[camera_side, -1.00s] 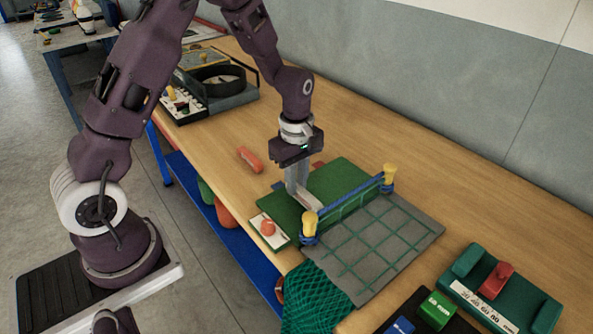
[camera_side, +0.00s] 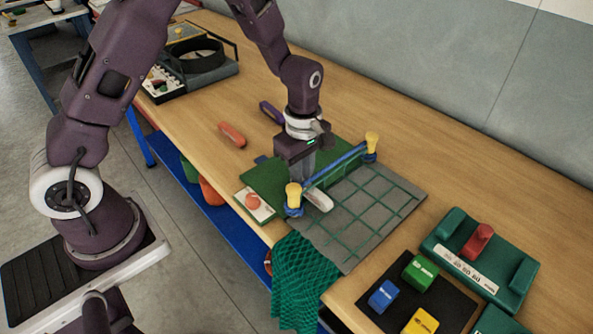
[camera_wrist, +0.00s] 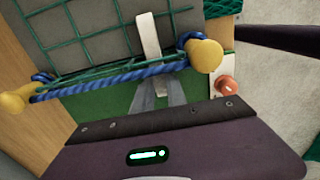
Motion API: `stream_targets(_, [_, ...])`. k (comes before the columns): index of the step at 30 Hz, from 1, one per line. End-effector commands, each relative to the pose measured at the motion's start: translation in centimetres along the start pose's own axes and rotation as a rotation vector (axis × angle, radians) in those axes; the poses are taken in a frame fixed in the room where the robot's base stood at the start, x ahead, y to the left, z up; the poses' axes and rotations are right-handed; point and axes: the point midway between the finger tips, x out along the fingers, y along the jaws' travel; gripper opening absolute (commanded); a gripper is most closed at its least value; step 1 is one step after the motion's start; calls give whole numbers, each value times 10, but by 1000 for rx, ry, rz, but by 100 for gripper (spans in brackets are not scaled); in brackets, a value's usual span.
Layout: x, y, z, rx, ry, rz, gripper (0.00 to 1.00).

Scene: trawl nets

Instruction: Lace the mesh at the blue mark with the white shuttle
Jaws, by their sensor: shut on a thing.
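The white shuttle (camera_side: 318,201) is held in my gripper (camera_side: 306,181), which is shut on its rear end. In the side view its front end shows past the blue rope (camera_side: 340,164), above the grey plate (camera_side: 352,232) and close to the nearer yellow post (camera_side: 293,195). In the wrist view the shuttle (camera_wrist: 148,36) reaches beyond the rope over the green mesh (camera_wrist: 88,36), while my fingertips (camera_wrist: 161,90) stay on the green board side. Whether it passes through a mesh opening is unclear. I cannot pick out a separate blue mark.
An orange shuttle (camera_side: 232,134) and a purple one (camera_side: 271,113) lie behind the green board (camera_side: 262,182). Loose green netting (camera_side: 302,275) hangs off the front edge. Coloured blocks sit on a dark tray (camera_side: 452,303).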

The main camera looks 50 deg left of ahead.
Motion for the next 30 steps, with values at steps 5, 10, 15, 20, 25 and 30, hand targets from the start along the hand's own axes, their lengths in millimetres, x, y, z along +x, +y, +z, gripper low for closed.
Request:
stream_targets(5, [0, 0, 1, 0, 0, 0, 0])
stream_targets(10, [0, 0, 1, 0, 0, 0, 29])
stream_targets(15, [0, 0, 1, 1, 0, 0, 43])
stream_targets(20, [0, 0, 1, 1, 0, 0, 43])
stream_targets(25, [-23, 1, 2, 2, 0, 6, 43])
stream_targets(30, [-57, 1, 2, 2, 0, 5, 43])
